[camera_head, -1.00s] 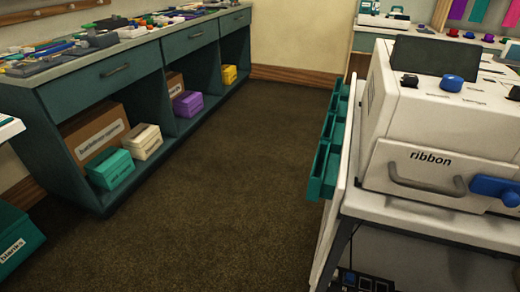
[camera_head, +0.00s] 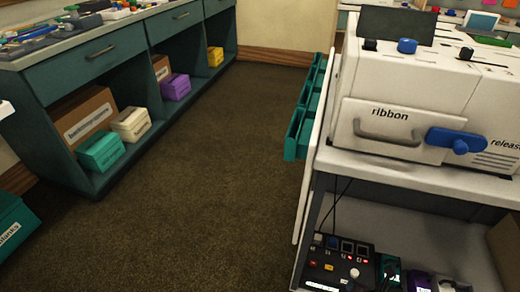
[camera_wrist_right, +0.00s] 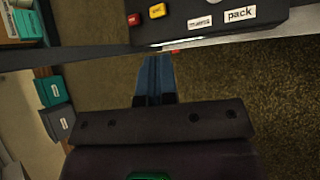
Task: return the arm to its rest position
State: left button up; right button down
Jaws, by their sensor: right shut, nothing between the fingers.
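My right gripper (camera_wrist_right: 156,68) shows in the right wrist view. Its blue fingers are together with nothing between them, over the brown carpet (camera_wrist_right: 215,80). The fingertips point at a thin dark edge that crosses the view, near the black control box (camera_wrist_right: 190,20), which carries a "pack" label. I cannot tell whether they touch that edge. Neither gripper shows in the head view, and my left gripper is in neither view.
A white "ribbon" machine (camera_head: 405,100) with a blue lever (camera_head: 458,141) stands on a cart at right. Below it is a black button box (camera_head: 335,262). Teal trays (camera_head: 293,135) hang on the cart's side. A teal cabinet (camera_head: 95,72) lines the left. Open carpet (camera_head: 200,190) lies between.

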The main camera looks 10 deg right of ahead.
jog(key=s+a+r+m+y, duration=0.1)
jog(key=s+a+r+m, duration=0.3)
jog(key=s+r+m, duration=0.85)
pick_arm(q)
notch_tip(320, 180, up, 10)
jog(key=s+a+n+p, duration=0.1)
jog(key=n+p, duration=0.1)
jog(key=p, duration=1.4)
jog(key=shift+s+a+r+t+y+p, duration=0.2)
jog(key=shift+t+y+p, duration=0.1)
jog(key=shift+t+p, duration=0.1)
pick_arm(e)
jog(key=s+a+r+m, duration=0.2)
jog(key=r+m, duration=0.2)
jog(key=r, duration=0.3)
jog(key=s+a+r+m+t, duration=0.1)
jog(key=s+r+m, duration=0.2)
jog(key=r+m, duration=0.2)
jog(key=s+a+r+m+h, duration=0.1)
jog(key=r+m, duration=0.4)
jog(key=r, duration=0.6)
jog(key=shift+s+a+r+t, duration=0.2)
jog(key=shift+s+a+t, duration=0.2)
jog(key=shift+s+a, duration=0.6)
jog(key=shift+s+d, duration=0.15)
jog(key=shift+d, duration=0.05)
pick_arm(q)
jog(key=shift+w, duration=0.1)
